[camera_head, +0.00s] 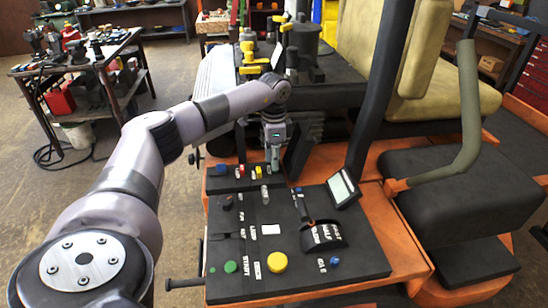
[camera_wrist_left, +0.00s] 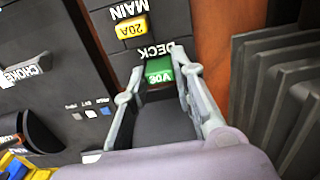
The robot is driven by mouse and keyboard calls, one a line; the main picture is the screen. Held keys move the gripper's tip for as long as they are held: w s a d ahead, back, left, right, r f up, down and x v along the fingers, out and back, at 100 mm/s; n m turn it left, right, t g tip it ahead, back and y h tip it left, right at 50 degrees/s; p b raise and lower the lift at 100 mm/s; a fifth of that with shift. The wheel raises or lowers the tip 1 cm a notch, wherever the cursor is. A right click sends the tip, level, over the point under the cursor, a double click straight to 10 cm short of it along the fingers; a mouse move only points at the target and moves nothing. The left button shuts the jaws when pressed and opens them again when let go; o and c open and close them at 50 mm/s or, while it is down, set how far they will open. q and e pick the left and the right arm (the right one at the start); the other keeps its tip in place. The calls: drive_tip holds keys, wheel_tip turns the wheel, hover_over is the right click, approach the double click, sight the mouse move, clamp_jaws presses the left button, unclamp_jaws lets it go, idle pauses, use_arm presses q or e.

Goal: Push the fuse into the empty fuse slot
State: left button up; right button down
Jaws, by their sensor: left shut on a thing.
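My left gripper (camera_head: 274,167) reaches down over the far right part of the mower's dark fuse panel (camera_head: 230,184). In the left wrist view its two fingers are shut on a green fuse (camera_wrist_left: 158,70), gripping it on both sides. The fuse's label reads upside down, apparently 30A. It is right by the DECK label on the panel. The slot under the fuse is hidden, so I cannot tell how deep the fuse sits. A yellow 20A fuse (camera_wrist_left: 131,31) sits beside the MAIN label, and it also shows in the head view (camera_head: 258,171). My right gripper is not in view.
A red fuse (camera_head: 240,170) and a blue fuse (camera_head: 221,169) sit left of the yellow one. The control panel with a yellow button (camera_head: 277,262), a lever and a small display (camera_head: 342,188) lies nearer. Dark fins (camera_wrist_left: 285,90) stand right of the gripper in the wrist view.

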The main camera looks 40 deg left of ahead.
use_arm(q)
drive_tip(key=shift+f, duration=0.65)
drive_tip(key=o, duration=0.8)
drive_tip(key=shift+o, duration=0.2)
drive_tip(key=shift+r, duration=0.1)
wheel_tip(320, 180, up, 12)
idle(0.6)
